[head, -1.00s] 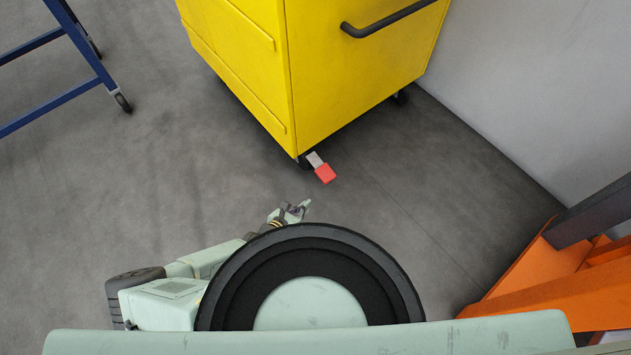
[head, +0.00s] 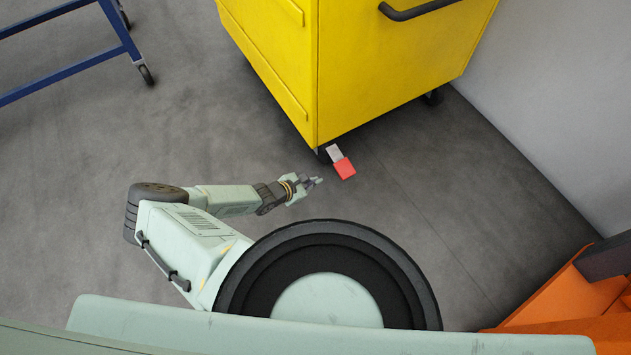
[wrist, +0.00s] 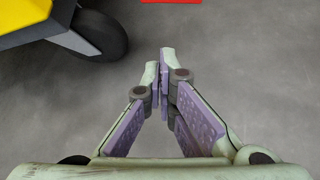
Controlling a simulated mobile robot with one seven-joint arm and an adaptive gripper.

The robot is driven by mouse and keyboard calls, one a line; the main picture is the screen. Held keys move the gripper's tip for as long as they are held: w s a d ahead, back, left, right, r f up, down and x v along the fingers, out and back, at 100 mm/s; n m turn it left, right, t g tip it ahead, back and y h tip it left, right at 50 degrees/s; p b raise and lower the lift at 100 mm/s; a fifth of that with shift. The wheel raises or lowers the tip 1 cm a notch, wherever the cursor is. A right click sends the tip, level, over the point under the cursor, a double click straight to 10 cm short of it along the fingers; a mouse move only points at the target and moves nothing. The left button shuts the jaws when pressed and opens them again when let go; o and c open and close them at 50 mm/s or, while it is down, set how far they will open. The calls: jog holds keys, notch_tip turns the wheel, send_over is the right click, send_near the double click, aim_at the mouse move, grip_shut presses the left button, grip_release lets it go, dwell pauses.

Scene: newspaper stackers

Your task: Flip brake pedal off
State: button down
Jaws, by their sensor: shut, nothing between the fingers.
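The red brake pedal (head: 344,168) juts out on a grey metal arm from the caster at the near bottom corner of the yellow cart (head: 285,75). In the wrist view only the lower edge of the red pedal (wrist: 170,2) shows at the top, ahead of the fingertips. My gripper (head: 318,181) is just left of the pedal and slightly nearer me, apart from it. In the wrist view my gripper (wrist: 164,62) has its fingertips together with nothing between them.
A blue frame on casters (head: 65,62) stands at the upper left. A grey wall (head: 565,100) rises behind the cart on the right. An orange structure (head: 560,300) is at the lower right. The grey floor around the pedal is clear.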

aim_at(340, 161)
jog(key=b+x, duration=0.4)
jog(key=x, duration=0.4)
jog(key=shift+d+f, duration=0.15)
jog(key=shift+f, duration=0.15)
jog(key=shift+s+d+r+p, duration=0.15)
jog(key=shift+r+p, duration=0.15)
jog(key=shift+r, duration=0.45)
jog(key=shift+s+a+r+p, duration=0.15)
jog(key=shift+r+p, duration=0.1)
jog(key=shift+r, duration=0.45)
jog(key=shift+s+d+r+p, duration=0.15)
jog(key=shift+r+p, duration=0.15)
jog(key=shift+r, duration=0.45)
